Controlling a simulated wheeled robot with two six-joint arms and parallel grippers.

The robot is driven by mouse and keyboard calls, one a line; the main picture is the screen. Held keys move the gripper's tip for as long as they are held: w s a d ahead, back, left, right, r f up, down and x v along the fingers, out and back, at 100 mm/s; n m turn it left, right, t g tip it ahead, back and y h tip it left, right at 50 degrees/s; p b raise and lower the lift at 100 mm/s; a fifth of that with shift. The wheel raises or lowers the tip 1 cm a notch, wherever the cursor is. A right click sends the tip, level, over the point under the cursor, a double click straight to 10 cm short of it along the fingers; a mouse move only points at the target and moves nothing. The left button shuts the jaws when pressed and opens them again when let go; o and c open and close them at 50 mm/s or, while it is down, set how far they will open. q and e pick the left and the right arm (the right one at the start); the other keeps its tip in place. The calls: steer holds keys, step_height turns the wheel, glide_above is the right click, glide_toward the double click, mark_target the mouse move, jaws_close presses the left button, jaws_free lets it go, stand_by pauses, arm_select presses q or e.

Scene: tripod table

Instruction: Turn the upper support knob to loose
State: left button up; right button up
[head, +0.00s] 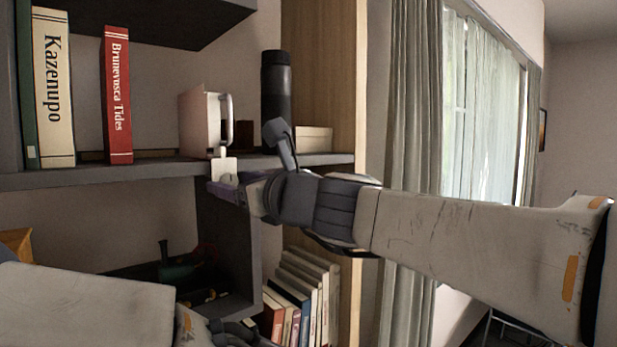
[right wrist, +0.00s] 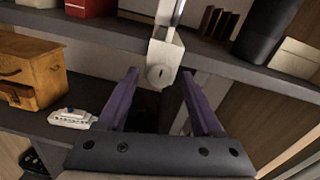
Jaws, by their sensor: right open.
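A pale bracket (head: 224,167) sits at the front edge of the dark shelf. In the right wrist view a round, light knob (right wrist: 159,76) with a small dark mark shows on the bracket's lower end. I cannot tell whether it is loose or tight. My right gripper (right wrist: 161,74) is open, its two purple fingers to either side of the knob in that view; contact is not visible. In the head view the right gripper (head: 221,188) is just below the bracket, partly hidden by its own wrist. My left arm is low at left; dark parts near its end (head: 232,333) are cut off by the frame.
The upper shelf (head: 100,176) holds upright books (head: 118,95), a light box-like object (head: 199,122) and a black cylinder (head: 276,88). Below are several leaning books (head: 300,290), and in the wrist view a small wooden drawer box (right wrist: 32,75) and a white model boat (right wrist: 72,118).

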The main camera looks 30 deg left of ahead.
steer(key=shift+c, duration=0.4)
jaws_close()
steer(key=shift+n, duration=0.3)
steer(key=n+b, duration=0.1)
steer(key=n, duration=0.3)
steer(key=shift+n+b, duration=0.3)
steer(key=n+b, duration=0.1)
steer(key=n, duration=0.5)
steer(key=shift+h, duration=0.3)
steer(key=n+b, duration=0.1)
steer(key=n, duration=0.4)
steer(key=shift+s+a+b, duration=0.1)
steer(key=shift+b, duration=0.3)
steer(key=shift+n+t+b, duration=0.3)
steer(key=shift+n+b, duration=0.45)
steer(key=shift+n, duration=1.75)
